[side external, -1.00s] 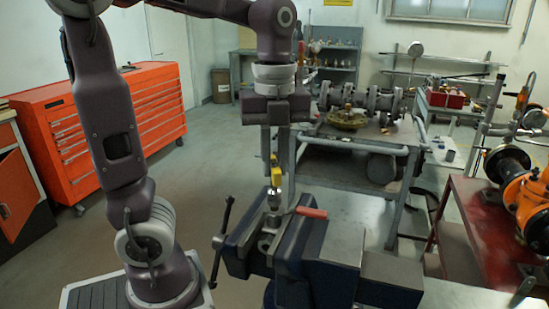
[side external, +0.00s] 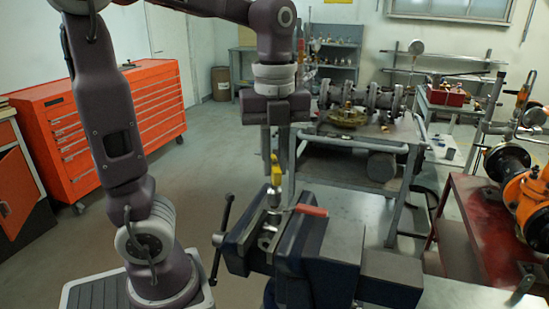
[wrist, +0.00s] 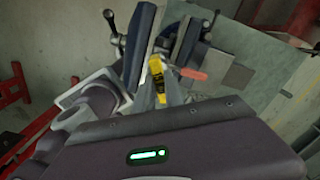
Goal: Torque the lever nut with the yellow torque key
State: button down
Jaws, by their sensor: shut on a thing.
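My gripper (side external: 277,155) points straight down above the vise and is shut on the yellow torque key (side external: 277,173). The key hangs upright, with its metal lower end at the top of the valve (side external: 272,222). Whether that end is seated on the lever nut is too small to tell. The valve is clamped in the vise, and its red lever (side external: 311,210) sticks out to the right. In the wrist view the yellow key (wrist: 156,66) shows beyond the fingers, with the red lever (wrist: 193,74) to its right. The nut itself is hidden.
The dark blue vise (side external: 305,245) has a long handle (side external: 222,240) on its left. A cart (side external: 350,160) with pipe fittings stands behind. A red bench (side external: 480,220) with an orange machine is on the right. An orange tool cabinet (side external: 100,125) stands at the left.

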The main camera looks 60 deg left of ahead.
jog(key=shift+f, duration=0.55)
jog(key=m, duration=0.8)
jog(key=shift+r, duration=0.15)
jog(key=shift+r, duration=1.2)
